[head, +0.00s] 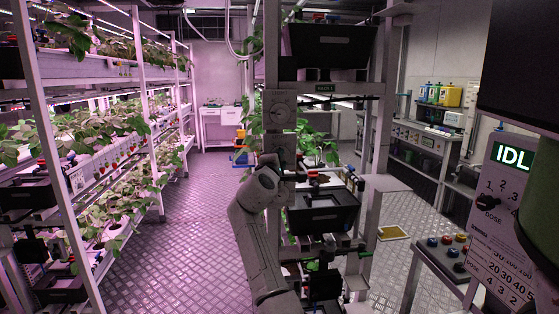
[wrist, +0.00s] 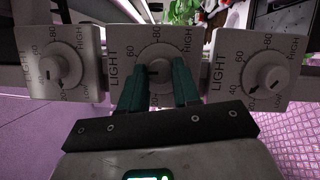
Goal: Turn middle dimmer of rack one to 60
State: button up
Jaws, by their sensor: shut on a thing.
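Three white LIGHT dimmers with round knobs and number scales stand in a row in the wrist view: the left dimmer (wrist: 63,62), the middle dimmer (wrist: 156,42) and the right dimmer (wrist: 256,66). My gripper (wrist: 158,78) has its two green fingers on either side of the middle dimmer's knob (wrist: 155,70), shut on it. The fingers hide part of its scale, and I cannot read its exact setting. In the head view my gripper (head: 270,160) is at the rack post, below the upper dimmer (head: 281,109). The dimmer it holds is mostly hidden there by my arm.
Black trays (head: 325,212) and shelves stick out right of the post. Plants fill a long rack (head: 95,170) at the left. A control panel (head: 497,190) reading "IDL" stands at the right. The aisle floor (head: 190,215) is clear.

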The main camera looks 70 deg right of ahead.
jog(key=m, duration=0.1)
jog(key=m+y+p, duration=0.1)
jog(key=m, duration=0.1)
jog(key=m+y, duration=0.1)
jog(key=m, duration=0.1)
jog(key=shift+r+p, duration=0.35)
jog(key=shift+p, duration=0.05)
dwell(0.4)
jog(key=o, duration=1.1)
jog(key=shift+d+f, duration=0.15)
jog(key=shift+c, duration=0.2)
jog(key=s+a+r+b, duration=0.1)
jog(key=a, duration=0.9)
jog(key=shift+s+a+r, duration=0.15)
jog(key=shift+a+r, duration=0.1)
jog(key=shift+a, duration=0.05)
